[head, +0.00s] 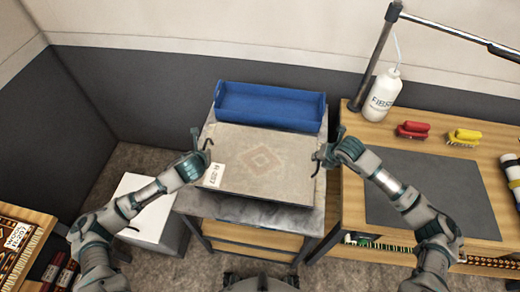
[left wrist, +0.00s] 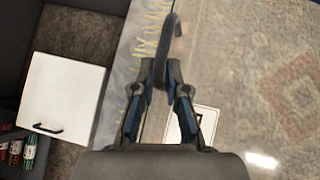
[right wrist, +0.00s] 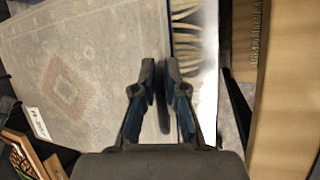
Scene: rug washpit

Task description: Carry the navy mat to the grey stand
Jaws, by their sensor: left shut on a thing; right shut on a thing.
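A flat tray with a faded rug pattern and a red diamond (head: 262,158) is over the grey stand (head: 300,215); I cannot tell whether it touches the top. My left gripper (head: 203,150) is shut on the tray's dark left handle, seen in the left wrist view (left wrist: 172,35). My right gripper (head: 322,158) is at the tray's right edge, shut on its right handle, mostly hidden between the fingers in the right wrist view (right wrist: 163,105). A dark mat (head: 425,195), more charcoal than navy here, lies flat on the wooden bench at right, apart from both grippers.
A blue bin (head: 270,106) stands behind the tray. The bench (head: 475,235) carries a white bottle (head: 381,96), a red brush (head: 413,129), a yellow brush (head: 463,137) and a lamp post. A white box (head: 150,212) stands on the floor at left. The dark mat's surface is clear.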

